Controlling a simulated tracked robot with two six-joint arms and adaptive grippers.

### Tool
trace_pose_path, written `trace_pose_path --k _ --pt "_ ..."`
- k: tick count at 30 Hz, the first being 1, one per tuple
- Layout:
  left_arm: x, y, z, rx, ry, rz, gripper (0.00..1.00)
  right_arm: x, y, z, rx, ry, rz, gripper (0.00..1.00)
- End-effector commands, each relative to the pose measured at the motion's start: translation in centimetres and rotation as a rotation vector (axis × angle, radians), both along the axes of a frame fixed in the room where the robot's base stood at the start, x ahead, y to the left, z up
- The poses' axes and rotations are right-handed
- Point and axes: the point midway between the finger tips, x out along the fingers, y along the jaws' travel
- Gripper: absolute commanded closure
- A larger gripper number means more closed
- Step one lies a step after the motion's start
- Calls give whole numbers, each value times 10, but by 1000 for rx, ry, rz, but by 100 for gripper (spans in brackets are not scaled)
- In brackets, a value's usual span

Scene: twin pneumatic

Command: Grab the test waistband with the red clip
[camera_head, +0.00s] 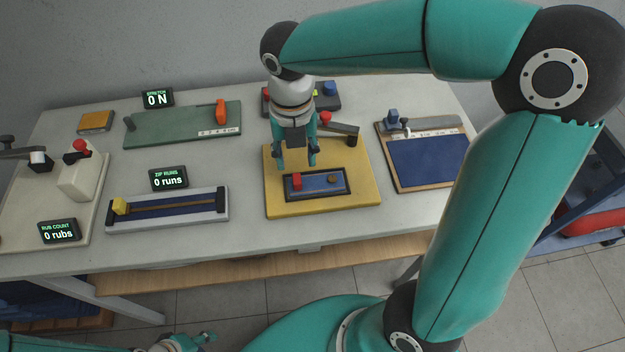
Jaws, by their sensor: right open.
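An orange-red clip-like block (221,111) stands at the right end of a green board (175,128) at the back left. The board has a white scale and a short dark green post (129,124) at its left end. I cannot make out a separate waistband on it. My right gripper (295,160) points down, open and empty, over the yellow board (365,196), to the right of the green board. Just below its fingers is a blue strip (318,184) with a red block (297,181) and a brown button. My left gripper (195,341) is low at the bottom edge, partly cut off, away from the table.
A "0 N" display (157,98) stands behind the green board. An orange pad (96,122) lies to its left. A zip rig (170,208) and a rub machine (82,178) are at the front left. A blue-covered board (428,162) lies at right. Grey table (240,240) is bare along the front.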

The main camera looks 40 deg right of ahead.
Motion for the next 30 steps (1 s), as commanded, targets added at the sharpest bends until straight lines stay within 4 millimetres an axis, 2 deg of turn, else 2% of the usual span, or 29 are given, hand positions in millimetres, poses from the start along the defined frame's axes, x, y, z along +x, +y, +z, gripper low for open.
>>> trace_pose_path --k 8,15,18,26,30 --pt "0 0 1 0 0 0 64 -1 1 -19 -1 2 1 52" --pt "0 0 4 0 0 0 64 -2 2 -53 -1 4 1 52" --pt "0 0 4 0 0 0 64 -1 2 -61 0 1 0 52" --pt "0 0 4 0 0 0 64 -1 3 -63 0 -1 1 52" --pt "0 0 4 0 0 0 64 -1 3 -63 0 -1 1 75"
